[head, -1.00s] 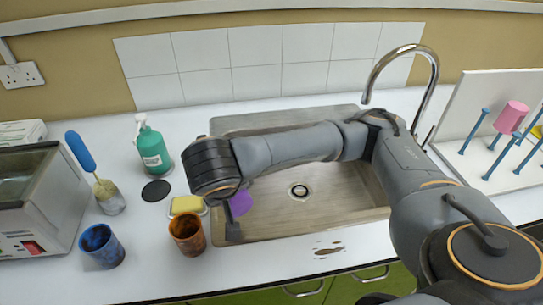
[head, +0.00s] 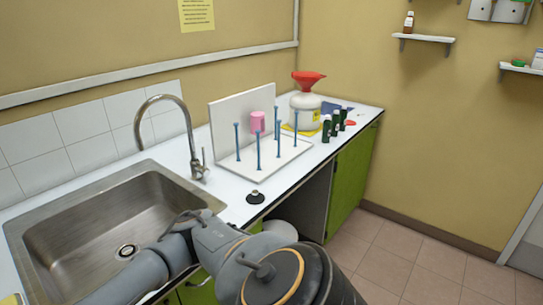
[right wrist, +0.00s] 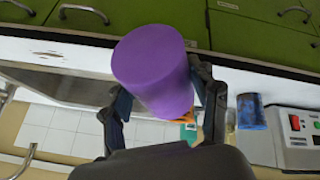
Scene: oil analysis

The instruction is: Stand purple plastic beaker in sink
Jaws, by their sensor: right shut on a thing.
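The purple plastic beaker (right wrist: 155,68) is large in the right wrist view. My right gripper (right wrist: 162,100) is shut on it, with a dark finger on either side. The beaker's broad flat end faces the camera. The sink (head: 60,215) is a steel basin at the left of the head view, with a round drain (head: 127,251) in its floor. Part of its rim (right wrist: 75,85) shows left of the beaker in the right wrist view. My right arm crosses the sink's front in the head view, its hand out of frame. My left gripper is in neither current view.
A tap (head: 165,103) stands behind the sink. Right of it are a peg rack (head: 262,175) with a pink beaker (head: 257,121), a black stopper (head: 255,197), a white bottle (head: 306,108) and dark vials. A blue stained cup (right wrist: 251,112) stands near a machine (right wrist: 296,135).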

